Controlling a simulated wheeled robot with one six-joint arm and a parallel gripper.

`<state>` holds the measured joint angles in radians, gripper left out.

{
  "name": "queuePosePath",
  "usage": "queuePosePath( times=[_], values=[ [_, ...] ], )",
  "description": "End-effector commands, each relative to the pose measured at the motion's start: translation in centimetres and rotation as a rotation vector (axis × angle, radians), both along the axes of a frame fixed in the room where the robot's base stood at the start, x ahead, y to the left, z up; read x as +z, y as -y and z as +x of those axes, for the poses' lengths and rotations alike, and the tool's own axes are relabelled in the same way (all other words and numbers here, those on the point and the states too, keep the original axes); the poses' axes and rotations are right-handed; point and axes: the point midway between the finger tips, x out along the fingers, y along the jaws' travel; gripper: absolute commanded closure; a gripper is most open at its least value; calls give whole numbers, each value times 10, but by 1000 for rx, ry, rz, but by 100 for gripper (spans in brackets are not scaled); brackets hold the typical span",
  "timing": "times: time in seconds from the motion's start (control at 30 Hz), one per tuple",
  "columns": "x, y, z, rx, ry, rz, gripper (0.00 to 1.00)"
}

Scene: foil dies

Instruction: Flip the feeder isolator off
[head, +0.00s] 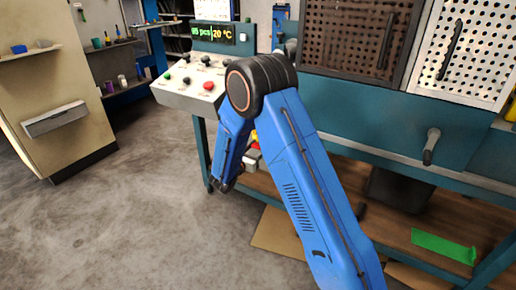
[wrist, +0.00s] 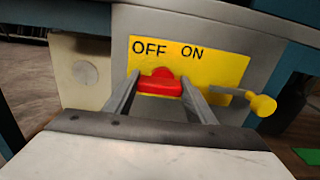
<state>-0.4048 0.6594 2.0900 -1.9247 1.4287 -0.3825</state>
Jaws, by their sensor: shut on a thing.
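The isolator's yellow plate (wrist: 225,68) reads OFF on the left and ON on the right in the wrist view. Its red handle (wrist: 160,87) sits below the OFF word, with its bar lying roughly level across the picture. My gripper (wrist: 160,82) has one finger at each end of the red handle and is shut on it. In the head view my blue arm hides most of the isolator; only a small yellow and red patch (head: 254,138) shows beside it.
A lever with a yellow knob (wrist: 263,105) sticks out close to the right finger. A pale box with a round disc (wrist: 84,72) is at the left. In the head view, a control panel (head: 190,90) with buttons stands above, and open floor (head: 130,220) lies left.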

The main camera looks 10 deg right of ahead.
Motion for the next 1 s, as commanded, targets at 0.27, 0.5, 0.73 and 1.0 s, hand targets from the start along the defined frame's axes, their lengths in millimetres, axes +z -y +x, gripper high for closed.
queuePosePath(
  times=[0.27, 0.5, 0.73, 1.0],
  values=[
    [-1, 0, 0, 0, -1, 0, 31],
    [0, -1, -1, 1, 0, 0, 31],
    [0, -18, -17, 3, 0, 1, 31],
    [0, -56, -54, 5, 0, 0, 31]
  ],
)
